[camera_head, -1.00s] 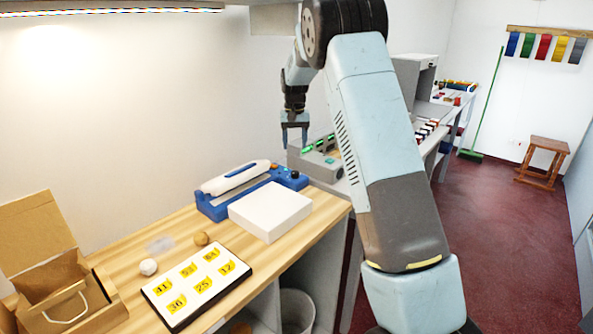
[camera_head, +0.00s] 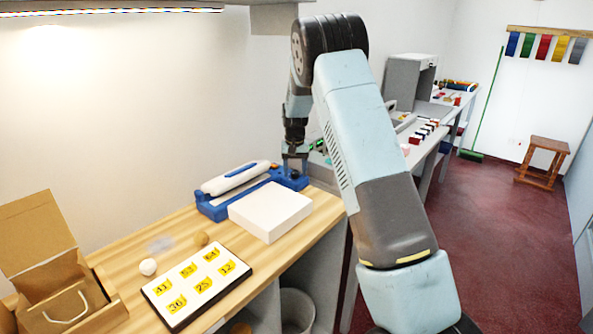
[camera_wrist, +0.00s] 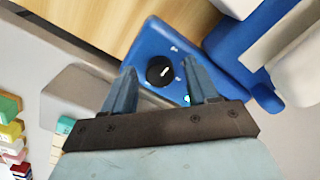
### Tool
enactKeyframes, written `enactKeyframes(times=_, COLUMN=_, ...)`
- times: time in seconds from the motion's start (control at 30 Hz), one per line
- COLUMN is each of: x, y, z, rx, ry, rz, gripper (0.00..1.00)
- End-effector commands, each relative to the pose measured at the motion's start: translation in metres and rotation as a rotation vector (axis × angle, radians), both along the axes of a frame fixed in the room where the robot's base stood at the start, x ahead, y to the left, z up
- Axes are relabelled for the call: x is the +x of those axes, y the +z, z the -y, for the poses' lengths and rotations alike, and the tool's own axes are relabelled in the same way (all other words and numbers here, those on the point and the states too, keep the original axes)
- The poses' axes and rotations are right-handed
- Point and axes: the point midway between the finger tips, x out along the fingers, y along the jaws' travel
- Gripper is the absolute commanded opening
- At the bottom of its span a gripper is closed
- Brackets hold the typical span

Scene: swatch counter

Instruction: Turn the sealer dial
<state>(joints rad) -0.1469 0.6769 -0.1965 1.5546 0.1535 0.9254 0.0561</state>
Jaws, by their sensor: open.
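The blue sealer (camera_head: 222,206) with a white lever arm (camera_head: 236,178) stands on the wooden counter against the wall. Its black dial (camera_wrist: 160,71), with a white pointer mark, sits on the blue panel in the wrist view. My gripper (camera_head: 294,172) points down over the right end of the sealer. In the wrist view my open fingers (camera_wrist: 161,80) lie on either side of the dial in the picture, with a gap to it on both sides. I cannot tell whether the fingertips are down at the dial's height. In the head view the dial is hidden by my gripper.
A white box (camera_head: 270,212) stands directly in front of the sealer. A tray of yellow number tags (camera_head: 240,287), a white ball (camera_head: 148,267), a brown ball (camera_head: 202,239) and an open cardboard box (camera_head: 50,232) are farther left. A grey counter continues to the right.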

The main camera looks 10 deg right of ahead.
Motion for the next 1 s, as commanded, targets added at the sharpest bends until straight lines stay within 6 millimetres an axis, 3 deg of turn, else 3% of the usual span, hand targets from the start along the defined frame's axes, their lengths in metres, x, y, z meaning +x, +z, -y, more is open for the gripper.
enactKeyframes(times=0.1, x=0.0001, y=0.0001, z=0.0000, rx=0.000, ry=0.000, rz=0.000, gripper=0.58)
enactKeyframes(times=0.67, x=0.0002, y=0.0004, z=0.0001, rx=0.000, ry=-0.001, rz=0.000, gripper=0.04)
enactKeyframes(times=0.7, x=0.0002, y=0.0004, z=0.0077, rx=0.000, ry=-0.003, rz=0.000, gripper=0.02)
enactKeyframes(times=1.0, x=0.0004, y=0.0005, z=0.0033, rx=-0.001, ry=-0.050, rz=0.001, gripper=0.02)
